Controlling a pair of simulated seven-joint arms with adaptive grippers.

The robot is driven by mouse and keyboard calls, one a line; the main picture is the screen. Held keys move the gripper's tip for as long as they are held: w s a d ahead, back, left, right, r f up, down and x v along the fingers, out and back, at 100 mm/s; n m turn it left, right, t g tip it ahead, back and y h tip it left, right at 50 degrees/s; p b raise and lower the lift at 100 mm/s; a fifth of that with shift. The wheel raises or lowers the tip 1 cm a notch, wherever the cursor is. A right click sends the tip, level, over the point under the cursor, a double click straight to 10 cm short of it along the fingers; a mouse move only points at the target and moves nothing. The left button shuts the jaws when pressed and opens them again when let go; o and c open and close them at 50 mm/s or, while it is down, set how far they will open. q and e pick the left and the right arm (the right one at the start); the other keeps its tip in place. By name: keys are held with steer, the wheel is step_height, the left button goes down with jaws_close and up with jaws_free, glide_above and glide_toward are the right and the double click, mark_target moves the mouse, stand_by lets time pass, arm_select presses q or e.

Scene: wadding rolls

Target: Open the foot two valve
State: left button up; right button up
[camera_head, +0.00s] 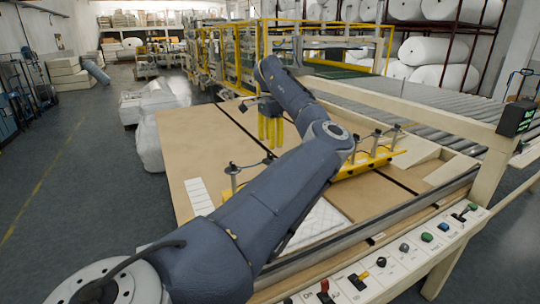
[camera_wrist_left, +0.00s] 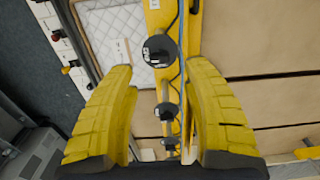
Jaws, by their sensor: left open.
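My left arm reaches across the table in the camera_head view. Its gripper (camera_head: 271,131) points down over the board with its yellow fingers. In the wrist view the left gripper (camera_wrist_left: 160,68) is open and empty, with its fingers apart on either side of a yellow bar (camera_wrist_left: 153,16). A row of round black discs lies along this bar: a near one (camera_wrist_left: 159,51), a middle one (camera_wrist_left: 166,111) and a far one (camera_wrist_left: 171,143). In the camera_head view the bar (camera_head: 372,161) is partly hidden by my arm. I cannot tell which fitting is the foot two valve. The right gripper is out of view.
A control panel (camera_head: 385,262) with coloured knobs runs along the table's front right edge. A white quilted pad (camera_head: 318,220) lies on the brown table (camera_head: 195,135). A roller conveyor (camera_head: 400,105) and white rolls (camera_head: 437,51) stand behind.

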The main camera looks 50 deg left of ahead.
mark_target(270, 154)
arm_select(q)
steer(key=shift+f, duration=2.85)
jaws_close()
